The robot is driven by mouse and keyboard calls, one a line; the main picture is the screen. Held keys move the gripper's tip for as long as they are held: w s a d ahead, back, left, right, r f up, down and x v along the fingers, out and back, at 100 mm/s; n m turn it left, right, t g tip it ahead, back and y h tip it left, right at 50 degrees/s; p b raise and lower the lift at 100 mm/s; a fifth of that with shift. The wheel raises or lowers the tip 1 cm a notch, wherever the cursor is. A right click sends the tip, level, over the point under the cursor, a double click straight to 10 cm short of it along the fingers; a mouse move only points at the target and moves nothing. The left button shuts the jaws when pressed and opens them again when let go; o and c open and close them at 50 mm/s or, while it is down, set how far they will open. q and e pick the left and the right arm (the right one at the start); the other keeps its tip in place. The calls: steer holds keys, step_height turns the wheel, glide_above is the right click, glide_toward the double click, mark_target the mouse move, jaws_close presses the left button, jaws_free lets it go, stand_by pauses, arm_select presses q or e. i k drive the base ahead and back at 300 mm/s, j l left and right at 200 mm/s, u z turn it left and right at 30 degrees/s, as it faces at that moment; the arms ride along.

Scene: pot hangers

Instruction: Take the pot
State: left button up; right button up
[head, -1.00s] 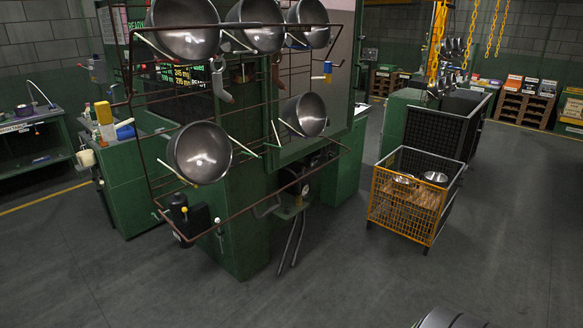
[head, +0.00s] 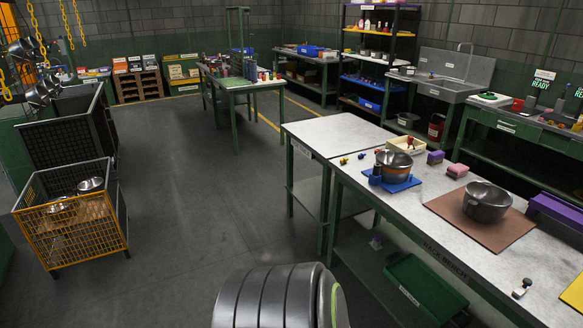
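A steel pot (head: 486,203) stands on a brown mat (head: 452,216) on the right workbench. A second pot (head: 393,168), with an orange-brown band, stands on a blue mat (head: 376,182) farther back on the same bench. Small shiny metal pots or lids (head: 91,185) lie in the orange wire-fronted cart at the left. More metal pots (head: 42,92) hang at the upper left edge. Neither of my grippers is in view.
The workbench (head: 345,133) runs along the right, with purple and pink blocks (head: 457,171) on it. The wire cart (head: 72,232) stands at the left, by a dark mesh bin (head: 72,130). The grey floor (head: 190,190) between them is open.

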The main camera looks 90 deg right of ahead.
mark_target(482, 204)
steer(key=l+z, duration=0.1)
steer(key=z, duration=3.95)
